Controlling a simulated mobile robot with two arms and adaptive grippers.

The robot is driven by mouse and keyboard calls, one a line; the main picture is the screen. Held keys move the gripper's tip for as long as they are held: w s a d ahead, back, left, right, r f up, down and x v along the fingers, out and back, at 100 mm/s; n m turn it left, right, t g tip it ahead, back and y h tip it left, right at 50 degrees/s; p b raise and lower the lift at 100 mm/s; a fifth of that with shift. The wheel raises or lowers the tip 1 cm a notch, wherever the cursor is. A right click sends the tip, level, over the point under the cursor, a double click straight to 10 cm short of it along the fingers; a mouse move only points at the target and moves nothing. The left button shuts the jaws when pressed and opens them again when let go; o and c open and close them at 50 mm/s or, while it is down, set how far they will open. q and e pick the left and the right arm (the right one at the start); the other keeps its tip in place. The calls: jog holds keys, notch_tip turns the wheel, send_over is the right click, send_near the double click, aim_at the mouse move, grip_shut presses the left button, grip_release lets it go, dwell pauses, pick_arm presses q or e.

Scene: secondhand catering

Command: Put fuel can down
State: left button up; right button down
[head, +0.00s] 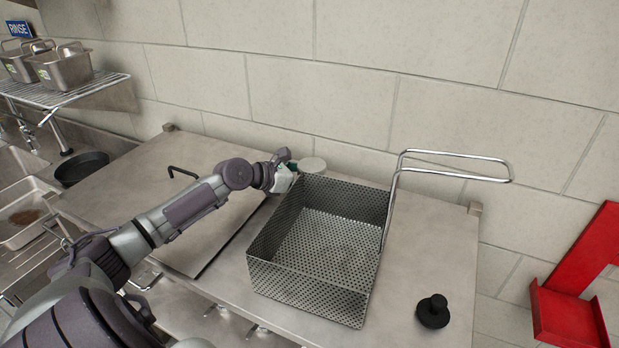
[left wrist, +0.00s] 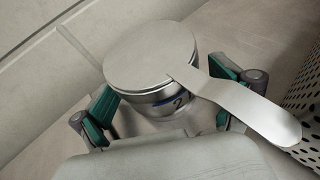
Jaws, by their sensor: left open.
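The fuel can (left wrist: 150,60) is a short round silver can with a flat lid and a blue mark on its side, in the left wrist view. A flat metal strip (left wrist: 235,105) extends from its top towards the lower right. In the head view the can (head: 313,165) shows as a pale disc behind the basket, close to the wall. My left gripper (head: 287,172) is at the can. In the left wrist view its green-padded fingers (left wrist: 163,112) are spread on either side of the can, open. Whether the pads touch it is unclear. My right gripper is not in view.
A perforated metal basket (head: 268,277) with a tall wire handle (head: 455,168) stands right of the can. A black knobbed object (head: 433,312) lies on the steel counter (head: 440,250). A lid with a black handle (head: 183,172) is at left. A red bracket (head: 570,310) is far right.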

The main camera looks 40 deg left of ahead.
pick_arm(q)
jog(key=shift+s, duration=0.1)
jog(key=shift+s+a+r, duration=0.1)
jog(key=shift+s+a, duration=0.1)
jog(key=shift+s, duration=0.15)
jog(key=b+v, duration=0.1)
jog(key=v, duration=1)
jog(key=shift+r+b, duration=0.15)
jog(key=shift+b, duration=0.15)
